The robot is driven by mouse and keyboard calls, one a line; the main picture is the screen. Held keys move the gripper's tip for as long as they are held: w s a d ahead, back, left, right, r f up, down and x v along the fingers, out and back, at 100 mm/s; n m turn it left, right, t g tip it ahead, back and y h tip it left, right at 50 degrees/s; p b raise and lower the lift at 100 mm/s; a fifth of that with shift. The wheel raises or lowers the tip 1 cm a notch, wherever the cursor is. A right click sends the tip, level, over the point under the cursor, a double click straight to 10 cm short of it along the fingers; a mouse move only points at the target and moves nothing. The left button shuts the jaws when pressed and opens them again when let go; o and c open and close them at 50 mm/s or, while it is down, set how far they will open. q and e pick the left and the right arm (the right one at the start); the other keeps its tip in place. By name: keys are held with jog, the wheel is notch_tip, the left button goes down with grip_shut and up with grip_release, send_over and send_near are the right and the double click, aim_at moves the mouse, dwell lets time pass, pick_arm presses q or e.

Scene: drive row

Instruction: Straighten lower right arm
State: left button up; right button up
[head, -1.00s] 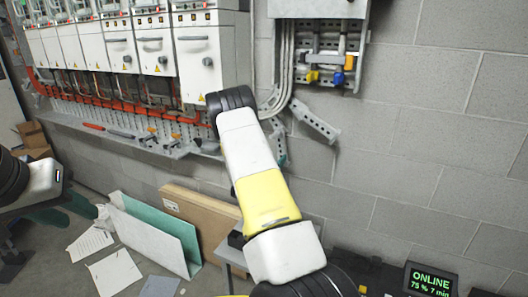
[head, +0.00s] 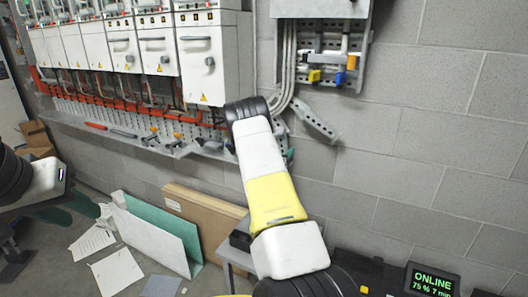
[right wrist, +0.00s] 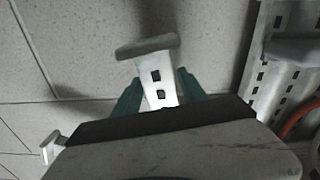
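A tilted perforated metal arm (head: 316,122) sticks out from the wall below the open cabinet, slanting down to the right. In the right wrist view a metal arm (right wrist: 157,88) with slots and a grey end cap (right wrist: 148,46) stands between the teal fingers of my right gripper (right wrist: 158,88). The fingers are apart, one on each side of it; whether they touch it I cannot tell. In the head view my right gripper (head: 290,157) is mostly hidden behind my forearm. My left gripper (head: 68,210) is at the lower left, its teal fingers apart and empty.
White drive cabinets (head: 150,40) line the wall, with orange cables and a perforated tray (head: 180,148) below. A smaller open cabinet (head: 320,50) has hanging cables. Boards (head: 150,240) lean below, papers lie on the floor. A display (head: 430,283) is at lower right. The right wall is clear.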

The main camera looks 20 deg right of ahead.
grip_shut()
jog(key=shift+s+d, duration=0.1)
jog(key=s+n, duration=0.1)
jog(key=d+n, duration=0.1)
jog(key=n, duration=0.1)
jog(key=shift+s+d+r, duration=0.15)
jog(key=shift+s+r, duration=0.2)
jog(key=shift+r, duration=0.05)
jog(key=shift+s+d+r+n, duration=0.25)
jog(key=shift+s+d+n, duration=0.05)
jog(key=shift+n, duration=0.4)
jog(key=shift+s+d+r+n, duration=0.25)
jog(key=shift+s+d+n, duration=0.05)
jog(key=shift+n, duration=0.4)
jog(key=shift+o, duration=1.8)
grip_release()
